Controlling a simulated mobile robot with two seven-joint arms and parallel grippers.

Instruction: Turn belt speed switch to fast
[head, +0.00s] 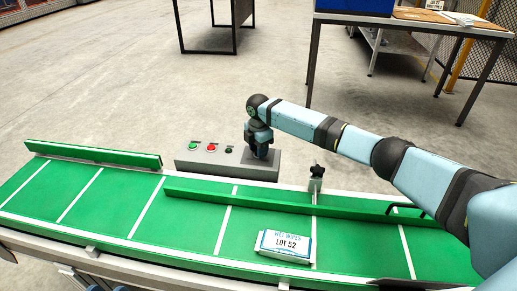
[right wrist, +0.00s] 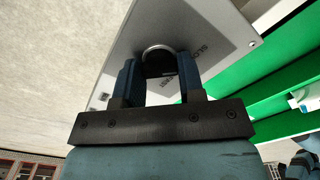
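The grey control box (head: 190,166) stands behind the conveyor in the head view. It has a green button (head: 193,146), a red button (head: 211,147) and a small dark control (head: 229,149). My right gripper (head: 260,157) points down over the box's right end and hides what is there. In the right wrist view, the belt speed switch (right wrist: 158,62), a dark knob in a silver ring, lies between the two parted fingers of my right gripper (right wrist: 158,78). Lettering beside it is partly covered, so the setting cannot be read. Finger contact is unclear. My left gripper is out of view.
The green conveyor belt (head: 110,205) runs across the front with a green guide rail (head: 230,201) on it. A white packet marked LOT 52 (head: 285,244) lies on the belt. A bench (head: 415,25) stands at the back right. Open floor lies behind the box.

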